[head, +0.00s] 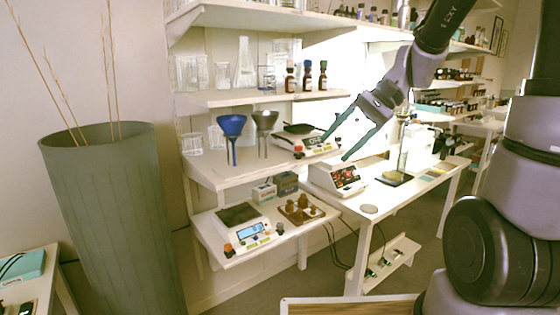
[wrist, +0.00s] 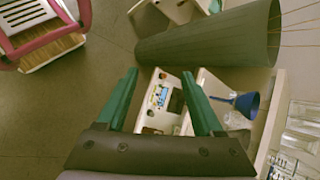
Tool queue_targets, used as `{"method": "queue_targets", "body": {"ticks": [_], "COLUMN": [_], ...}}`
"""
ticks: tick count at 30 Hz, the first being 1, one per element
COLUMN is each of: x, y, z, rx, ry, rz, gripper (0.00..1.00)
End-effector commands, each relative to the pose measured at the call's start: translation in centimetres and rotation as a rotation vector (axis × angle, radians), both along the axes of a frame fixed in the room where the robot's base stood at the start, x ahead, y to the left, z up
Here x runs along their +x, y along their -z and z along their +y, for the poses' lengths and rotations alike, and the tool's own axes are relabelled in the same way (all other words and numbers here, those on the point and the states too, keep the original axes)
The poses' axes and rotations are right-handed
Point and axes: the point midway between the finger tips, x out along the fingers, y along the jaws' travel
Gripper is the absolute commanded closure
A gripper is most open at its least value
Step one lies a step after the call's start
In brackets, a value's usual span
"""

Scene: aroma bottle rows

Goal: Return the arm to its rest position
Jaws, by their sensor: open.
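My gripper (head: 335,150) is raised in the air in front of the shelves in the head view, its two teal fingers spread and pointing down to the left. In the wrist view my gripper (wrist: 159,74) shows both fingers apart with nothing held between them. Beyond the fingers, a scale (wrist: 160,96) shows far below on the low shelf. My arm reaches in from the upper right of the head view.
Wall shelves hold three brown bottles (head: 307,77), a blue funnel (head: 232,128) and glassware. A side table (head: 408,190) carries a white device (head: 337,178). A tall grey-green vase (head: 110,215) stands left. A pink-framed piece (wrist: 45,40) shows in the wrist view.

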Motion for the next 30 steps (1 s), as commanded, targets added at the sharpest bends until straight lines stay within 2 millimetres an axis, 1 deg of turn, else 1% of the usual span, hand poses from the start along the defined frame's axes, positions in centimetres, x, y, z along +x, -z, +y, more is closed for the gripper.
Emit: {"method": "queue_targets", "body": {"ticks": [1, 6, 12, 16, 21, 30], "x": [-1.0, -3.6, -6.0, -7.1, -7.8, -7.9], "y": [-1.0, -3.5, -6.8, -8.5, -9.6, -9.7], "z": [-0.8, -4.0, -7.8, -9.7, -10.8, -10.9], "rx": [-0.063, -0.263, -0.457, -0.535, -0.581, -0.585], "ry": [-0.007, -0.002, 0.042, 0.076, 0.101, 0.104], "rz": [-0.062, -0.248, -0.482, -0.601, -0.677, -0.684], "gripper": [0.31, 0.31, 0.31, 0.31, 0.31, 0.31]}}
